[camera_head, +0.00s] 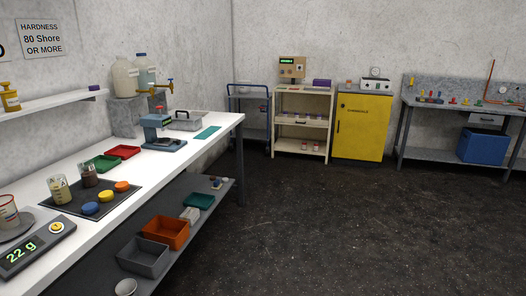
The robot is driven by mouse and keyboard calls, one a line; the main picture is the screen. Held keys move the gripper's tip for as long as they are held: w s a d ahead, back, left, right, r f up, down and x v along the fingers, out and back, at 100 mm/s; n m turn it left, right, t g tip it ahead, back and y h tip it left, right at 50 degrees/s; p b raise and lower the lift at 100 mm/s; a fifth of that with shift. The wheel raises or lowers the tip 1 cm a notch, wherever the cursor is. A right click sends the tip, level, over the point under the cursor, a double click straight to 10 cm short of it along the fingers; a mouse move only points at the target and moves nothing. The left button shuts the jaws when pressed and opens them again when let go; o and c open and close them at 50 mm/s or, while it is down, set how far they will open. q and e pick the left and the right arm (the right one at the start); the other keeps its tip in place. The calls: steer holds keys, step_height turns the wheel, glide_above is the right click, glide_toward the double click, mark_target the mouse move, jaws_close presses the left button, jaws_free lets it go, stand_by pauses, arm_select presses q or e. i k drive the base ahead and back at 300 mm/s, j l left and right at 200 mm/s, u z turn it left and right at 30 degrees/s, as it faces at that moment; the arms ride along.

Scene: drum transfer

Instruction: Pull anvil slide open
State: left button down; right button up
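A small blue-grey bench device with a red top (160,130) stands on the white table (196,148), towards its far end. It has an upright body, an overhanging head and a flat base. It looks like a hardness tester, and its base may hold the anvil slide. The slide is too small to make out, so I cannot tell whether it is open or shut. Neither of my grippers is in view.
A yellow cabinet (362,128) stands at the back. The dark floor (330,220) right of the table is clear.

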mark_target(164, 141)
steer(key=i, duration=1.6)
